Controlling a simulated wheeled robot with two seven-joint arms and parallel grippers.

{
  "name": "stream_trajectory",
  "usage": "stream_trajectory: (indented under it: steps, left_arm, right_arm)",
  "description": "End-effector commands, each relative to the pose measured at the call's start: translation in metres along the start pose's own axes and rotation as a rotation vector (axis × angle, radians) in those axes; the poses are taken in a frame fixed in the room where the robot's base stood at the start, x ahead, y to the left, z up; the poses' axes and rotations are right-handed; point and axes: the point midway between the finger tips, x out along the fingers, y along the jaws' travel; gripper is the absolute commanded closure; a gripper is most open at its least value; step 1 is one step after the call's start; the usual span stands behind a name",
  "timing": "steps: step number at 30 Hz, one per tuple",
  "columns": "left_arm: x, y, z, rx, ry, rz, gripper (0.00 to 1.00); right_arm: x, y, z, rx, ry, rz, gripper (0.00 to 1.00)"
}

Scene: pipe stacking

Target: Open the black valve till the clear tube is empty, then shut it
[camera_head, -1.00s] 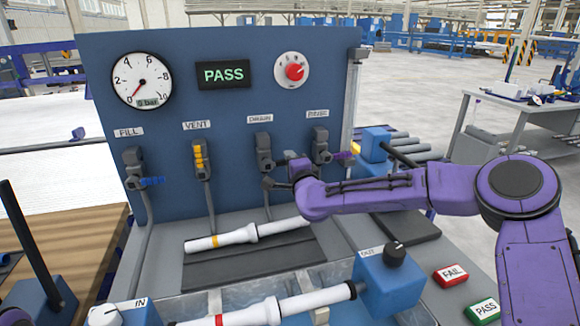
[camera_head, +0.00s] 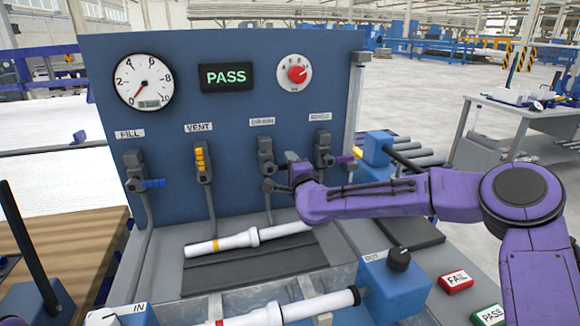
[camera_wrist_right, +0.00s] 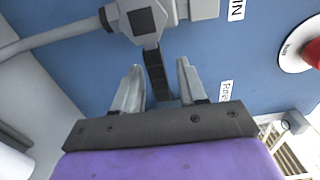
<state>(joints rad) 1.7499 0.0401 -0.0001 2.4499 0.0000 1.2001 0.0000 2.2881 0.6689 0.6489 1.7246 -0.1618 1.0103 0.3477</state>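The black valve (camera_head: 266,153) is on the blue panel, under the third label from the left. In the right wrist view its grey body (camera_wrist_right: 147,20) is at the top, and its black handle (camera_wrist_right: 157,75) points down, crosswise to the grey pipe. My right gripper (camera_head: 280,182) is at this valve in the head view. In the wrist view its two fingers (camera_wrist_right: 160,92) stand on either side of the handle, with visible gaps.
The yellow valve (camera_head: 202,160) and the purple-handled valve (camera_head: 323,152) flank the black one. A white pipe (camera_head: 235,241) lies on the dark mat below. Another is clamped in front by the blue block (camera_head: 395,285). The display (camera_head: 226,77) reads PASS; the gauge (camera_head: 142,81) needle points low.

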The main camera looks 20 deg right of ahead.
Motion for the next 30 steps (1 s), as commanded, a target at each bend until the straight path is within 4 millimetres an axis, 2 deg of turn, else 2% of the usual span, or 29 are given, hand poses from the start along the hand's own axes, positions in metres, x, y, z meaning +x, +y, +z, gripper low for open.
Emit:
stream_trajectory:
  steps: [5, 12, 18, 22, 30]
  left_arm:
    - [0.001, 0.0, 0.0, 0.0, 0.0, 0.0, 0.57]
    - [0.003, 0.0, 0.001, 0.0, 0.0, 0.0, 0.57]
    - [0.003, 0.0, 0.001, 0.0, 0.0, 0.0, 0.57]
    - [0.003, 0.0, 0.001, 0.0, 0.0, 0.0, 0.57]
    - [0.003, 0.0, 0.001, 0.0, 0.0, 0.0, 0.57]
  right_arm:
    - [-0.009, 0.0, -0.001, -0.001, 0.0, 0.001, 0.58]
    - [-0.064, 0.0, 0.001, 0.001, -0.003, 0.0, 0.58]
    - [-0.097, 0.0, 0.003, 0.0, -0.004, 0.0, 0.58]
    - [-0.104, 0.001, 0.003, -0.002, -0.004, 0.001, 0.58]
    - [-0.103, 0.001, 0.003, -0.001, -0.003, 0.001, 0.58]
